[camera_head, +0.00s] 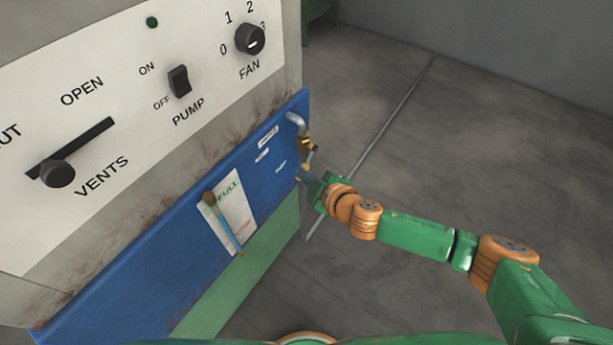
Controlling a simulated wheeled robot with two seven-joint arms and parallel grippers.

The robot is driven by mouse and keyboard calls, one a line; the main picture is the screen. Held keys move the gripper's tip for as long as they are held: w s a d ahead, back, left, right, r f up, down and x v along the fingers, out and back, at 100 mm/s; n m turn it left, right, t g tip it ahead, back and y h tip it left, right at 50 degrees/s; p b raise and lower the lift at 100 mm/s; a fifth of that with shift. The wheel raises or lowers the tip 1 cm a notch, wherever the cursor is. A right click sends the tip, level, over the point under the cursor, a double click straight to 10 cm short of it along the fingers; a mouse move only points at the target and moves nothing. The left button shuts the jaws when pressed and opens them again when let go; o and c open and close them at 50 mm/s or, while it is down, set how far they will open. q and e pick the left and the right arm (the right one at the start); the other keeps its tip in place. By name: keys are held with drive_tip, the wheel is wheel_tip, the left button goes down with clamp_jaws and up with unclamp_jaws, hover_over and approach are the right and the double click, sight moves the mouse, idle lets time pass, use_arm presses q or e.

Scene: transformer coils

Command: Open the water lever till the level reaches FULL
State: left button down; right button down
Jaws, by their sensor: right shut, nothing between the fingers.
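The water lever (313,152) is a small brass and dark part below a bent grey pipe, at the right edge of the blue panel (120,285). The level gauge (230,212) is a white plate marked FULL with a sloping tube; part of the tube looks blue, and I cannot read the exact level. My right gripper (303,174) is shut and empty, just below the brass valve; I cannot tell whether it touches it. My left gripper is not in view.
Above the blue panel, a white control panel carries the VENTS slider (58,173), PUMP switch (179,81) and FAN knob (250,39). A thin grey pipe or rod (385,124) runs along the floor. The floor to the right is clear.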

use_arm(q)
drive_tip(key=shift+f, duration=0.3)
use_arm(e)
drive_tip(key=shift+w+d+f, duration=0.2)
drive_tip(key=shift+w+f, duration=0.3)
drive_tip(key=shift+f, duration=0.15)
use_arm(q)
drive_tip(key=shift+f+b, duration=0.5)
drive_tip(key=shift+b, duration=0.15)
use_arm(e)
drive_tip(key=shift+f+n, duration=0.3)
